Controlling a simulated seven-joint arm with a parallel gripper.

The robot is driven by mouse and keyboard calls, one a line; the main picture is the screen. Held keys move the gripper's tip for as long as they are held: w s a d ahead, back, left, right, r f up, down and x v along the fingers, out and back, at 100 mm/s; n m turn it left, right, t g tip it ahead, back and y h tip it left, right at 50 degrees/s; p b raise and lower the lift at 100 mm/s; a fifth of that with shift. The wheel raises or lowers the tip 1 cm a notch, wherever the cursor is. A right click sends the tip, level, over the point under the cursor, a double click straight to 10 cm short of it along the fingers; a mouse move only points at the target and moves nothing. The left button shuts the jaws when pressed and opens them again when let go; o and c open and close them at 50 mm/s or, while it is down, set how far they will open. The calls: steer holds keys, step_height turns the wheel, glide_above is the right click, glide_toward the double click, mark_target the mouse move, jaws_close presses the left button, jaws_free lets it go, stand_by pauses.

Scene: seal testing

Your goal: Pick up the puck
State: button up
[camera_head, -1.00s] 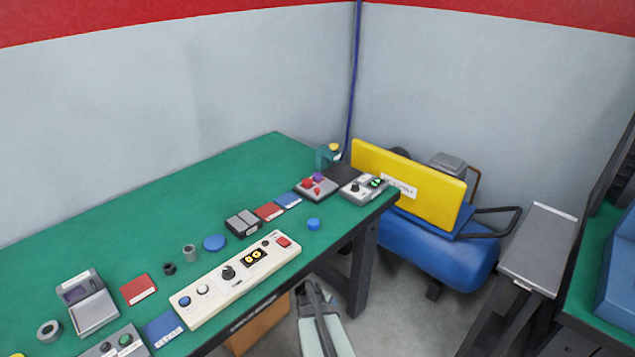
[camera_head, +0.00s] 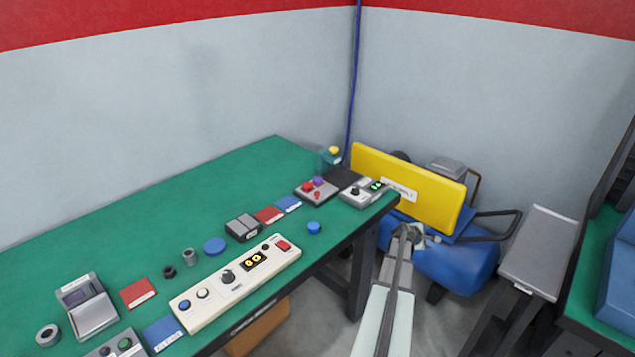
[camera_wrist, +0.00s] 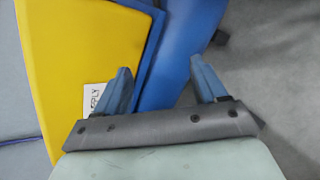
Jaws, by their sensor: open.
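Two blue round pieces lie on the green table, and I cannot tell for certain which is the puck. A flat blue disc (camera_head: 214,244) lies behind the long cream control panel. A smaller, thicker blue disc (camera_head: 313,227) lies near the table's front edge, right of that panel. My gripper (camera_head: 408,232) is off the table's right end, in front of the blue tank. In the wrist view, my gripper (camera_wrist: 160,66) is open and empty, its blue fingers apart. No blue disc shows in that view.
The cream control panel (camera_head: 235,279) lies along the table's front edge. A grey box with a knob (camera_head: 357,193) sits at the right corner. A yellow sign (camera_head: 420,190) and a blue tank (camera_head: 455,262) stand beyond the table. Bare table (camera_head: 130,230) lies at the back left.

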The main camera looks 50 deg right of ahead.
steer(key=w+d+r+n, duration=0.15)
steer(key=w+r, duration=0.25)
steer(key=r, duration=0.7)
steer(key=w+a+r+n, duration=0.1)
steer(key=w+a+r, duration=0.1)
steer(key=w+r, duration=0.2)
steer(key=w+a+r+n+t, duration=0.1)
steer(key=w+a+r, duration=0.1)
steer(key=w+r, duration=0.2)
steer(key=w+a+r+n+t, duration=0.1)
steer(key=w+a+r, duration=0.1)
steer(key=w+r, duration=0.2)
steer(key=shift+w+a+r+y, duration=0.35)
steer(key=shift+w+a+y, duration=0.05)
steer(key=shift+w, duration=0.25)
steer(key=w+a+r+n+t+y, duration=0.3)
steer(key=w+a+r+n, duration=0.1)
steer(key=w+a+r, duration=0.75)
steer(key=n+g+y, duration=0.3)
steer(key=n, duration=0.1)
glide_above(317, 179)
steer(key=a, duration=0.2)
steer(key=f, duration=0.9)
steer(key=shift+s+f, duration=0.35)
steer(key=shift+w+x, duration=0.15)
steer(key=shift+x, duration=1.2)
steer(key=shift+w+x, duration=0.15)
steer(key=shift+x, duration=1.2)
